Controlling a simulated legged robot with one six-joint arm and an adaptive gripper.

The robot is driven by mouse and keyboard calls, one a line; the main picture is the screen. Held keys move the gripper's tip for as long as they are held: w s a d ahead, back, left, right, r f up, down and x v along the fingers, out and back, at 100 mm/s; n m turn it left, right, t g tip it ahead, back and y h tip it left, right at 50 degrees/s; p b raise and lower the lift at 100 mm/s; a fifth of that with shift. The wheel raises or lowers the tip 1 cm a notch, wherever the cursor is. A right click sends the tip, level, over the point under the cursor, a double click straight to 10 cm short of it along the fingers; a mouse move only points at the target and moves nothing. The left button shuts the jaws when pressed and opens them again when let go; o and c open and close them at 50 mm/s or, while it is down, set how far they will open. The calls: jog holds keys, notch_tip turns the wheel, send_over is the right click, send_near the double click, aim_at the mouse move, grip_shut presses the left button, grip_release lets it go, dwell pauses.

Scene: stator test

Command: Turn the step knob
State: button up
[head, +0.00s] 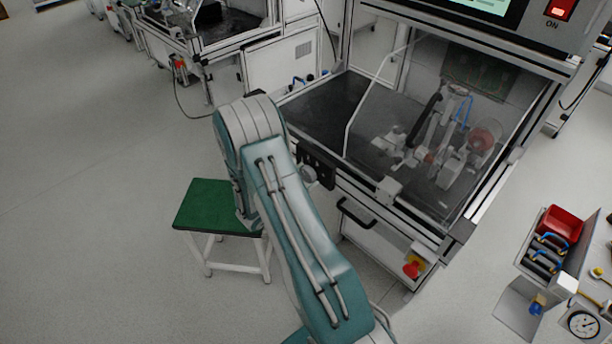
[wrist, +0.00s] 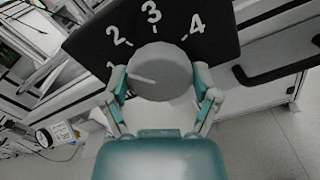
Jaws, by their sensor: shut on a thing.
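The step knob (wrist: 161,66) is a round grey knob with a white pointer line. It sits on a black plate (wrist: 222,28) marked with white numbers; 2, 3 and 4 show clearly, and 1 is partly hidden. The pointer line aims left, roughly toward the 1. My gripper (wrist: 160,78) is shut on the knob in the wrist view, one finger on its left side and one on its right. In the head view the black plate (head: 318,158) is on the front of the test bench, and my arm hides most of the gripper.
A black drawer handle (head: 355,214) and a red-and-yellow stop button (head: 412,268) are on the bench front, right of the knob. A stool with a green top (head: 205,205) stands left of my arm. A clear guard (head: 430,120) covers the bench's fixture. Floor at left is clear.

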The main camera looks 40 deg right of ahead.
jog(key=shift+w+m, duration=0.1)
jog(key=shift+m, duration=1.1)
jog(key=o, duration=1)
jog(key=shift+c, duration=0.2)
jog(key=s+a, duration=0.1)
jog(key=a, duration=1.1)
jog(key=shift+f, duration=0.1)
